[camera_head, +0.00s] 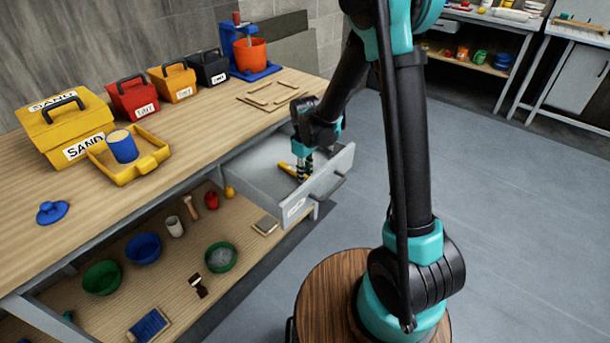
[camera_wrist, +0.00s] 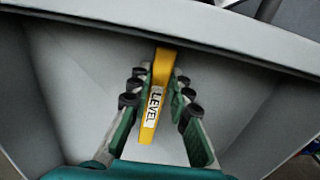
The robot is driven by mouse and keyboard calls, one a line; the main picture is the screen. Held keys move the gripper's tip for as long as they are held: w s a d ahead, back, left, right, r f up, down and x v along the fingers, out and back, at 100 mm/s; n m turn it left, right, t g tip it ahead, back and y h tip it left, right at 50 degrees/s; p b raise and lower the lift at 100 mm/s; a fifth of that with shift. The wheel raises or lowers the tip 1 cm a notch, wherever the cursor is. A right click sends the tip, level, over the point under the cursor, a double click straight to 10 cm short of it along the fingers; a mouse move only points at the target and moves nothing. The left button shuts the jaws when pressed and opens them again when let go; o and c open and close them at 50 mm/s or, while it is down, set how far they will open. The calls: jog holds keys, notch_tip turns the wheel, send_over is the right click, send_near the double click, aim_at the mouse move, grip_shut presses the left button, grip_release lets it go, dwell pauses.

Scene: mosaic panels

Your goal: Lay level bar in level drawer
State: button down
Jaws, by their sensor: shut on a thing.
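The level bar (camera_wrist: 160,85) is a yellow bar with a white LEVEL label. In the wrist view it lies between the fingers of my gripper (camera_wrist: 157,95), which is shut on it. In the head view, the yellow bar (camera_head: 287,170) shows beside my gripper (camera_head: 304,172) inside the open level drawer (camera_head: 334,173). The drawer is grey, pulled out from under the workbench, with a label on its side. The wrist view shows its pale interior and wall (camera_wrist: 75,25) around the bar. I cannot tell whether the bar touches the drawer floor.
The workbench (camera_head: 210,130) carries a yellow SAND box (camera_head: 60,130), other toolboxes, a yellow tray (camera_head: 150,162) with a blue cup, and wooden strips (camera_head: 265,98). The lower shelf holds bowls (camera_head: 143,248) and small tools. The grey floor (camera_head: 480,190) to the right is clear.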

jog(key=shift+f, duration=0.25)
jog(key=shift+f, duration=0.1)
jog(key=c, duration=1.4)
grip_release()
notch_tip(320, 180, up, 12)
jog(key=s+d+f+m+t, duration=0.1)
jog(key=s+d+m, duration=0.2)
jog(key=s+d, duration=0.3)
jog(key=s+d+f+m+t, duration=0.1)
jog(key=s+d+m, duration=0.3)
jog(key=s+d, duration=0.2)
jog(key=s+d+f+m+t, duration=0.2)
jog(key=s+d+m, duration=0.1)
jog(key=s+d, duration=0.3)
jog(key=shift+s+d, duration=0.1)
jog(key=shift+d, duration=1.15)
jog(key=shift+r, duration=0.1)
